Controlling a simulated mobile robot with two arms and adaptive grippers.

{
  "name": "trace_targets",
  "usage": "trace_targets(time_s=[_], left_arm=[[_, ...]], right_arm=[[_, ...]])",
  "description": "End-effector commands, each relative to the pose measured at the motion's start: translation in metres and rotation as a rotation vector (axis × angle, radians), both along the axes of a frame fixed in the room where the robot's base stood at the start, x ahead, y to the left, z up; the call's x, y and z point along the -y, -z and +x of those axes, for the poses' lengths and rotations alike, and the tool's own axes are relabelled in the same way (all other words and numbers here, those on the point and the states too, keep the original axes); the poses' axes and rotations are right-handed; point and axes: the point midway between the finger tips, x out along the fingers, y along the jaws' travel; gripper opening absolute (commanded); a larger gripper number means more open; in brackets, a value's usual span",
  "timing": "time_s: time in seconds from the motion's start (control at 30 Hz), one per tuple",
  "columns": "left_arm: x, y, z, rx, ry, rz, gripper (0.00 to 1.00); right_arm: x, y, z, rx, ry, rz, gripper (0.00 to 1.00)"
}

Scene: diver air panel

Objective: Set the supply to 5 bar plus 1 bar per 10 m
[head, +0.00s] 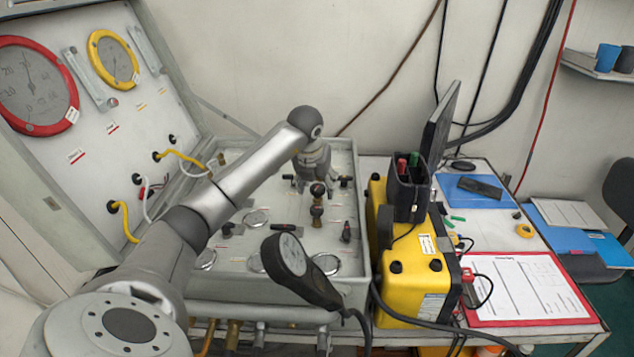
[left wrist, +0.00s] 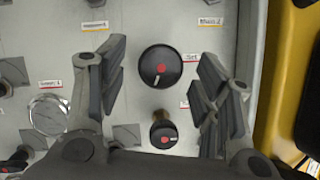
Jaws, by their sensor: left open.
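The diver air panel is an open case with a flat control deck (head: 235,240) and a raised lid. The lid carries a large red-rimmed gauge (head: 38,88) and a smaller yellow-rimmed gauge (head: 113,60); their readings are too small to tell. My left gripper (head: 314,178) is open over the deck's far right part. In the left wrist view, its fingers stand either side of a large round black knob (left wrist: 163,66) with a red centre and a white mark pointing down. I cannot tell whether they touch it. A smaller black knob (left wrist: 163,138) is below it. My right gripper is out of view.
A dark oval device (head: 290,262) on a cable rises before the deck. A yellow case (head: 415,290) with a black pen holder (head: 408,190) stands right of the panel. A red clipboard (head: 525,290) lies further right. Yellow and white hoses hang from the lid.

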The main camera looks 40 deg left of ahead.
Motion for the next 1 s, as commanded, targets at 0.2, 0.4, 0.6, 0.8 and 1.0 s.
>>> trace_targets(time_s=[0.2,0.4,0.6,0.8,1.0], left_arm=[[-0.001,0.005,0.002,0.001,0.0,0.0,0.59],[-0.001,0.005,0.002,0.001,0.0,0.0,0.53],[-0.001,0.005,0.002,0.001,0.001,0.001,0.27],[-0.001,0.005,0.002,0.001,0.002,0.0,0.14],[-0.002,0.005,0.002,0.001,0.035,0.002,0.14]], right_arm=[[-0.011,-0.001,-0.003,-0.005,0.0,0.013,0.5],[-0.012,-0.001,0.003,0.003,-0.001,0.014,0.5],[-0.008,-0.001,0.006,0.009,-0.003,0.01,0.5],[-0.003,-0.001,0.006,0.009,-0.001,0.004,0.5],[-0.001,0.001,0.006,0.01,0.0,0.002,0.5]])
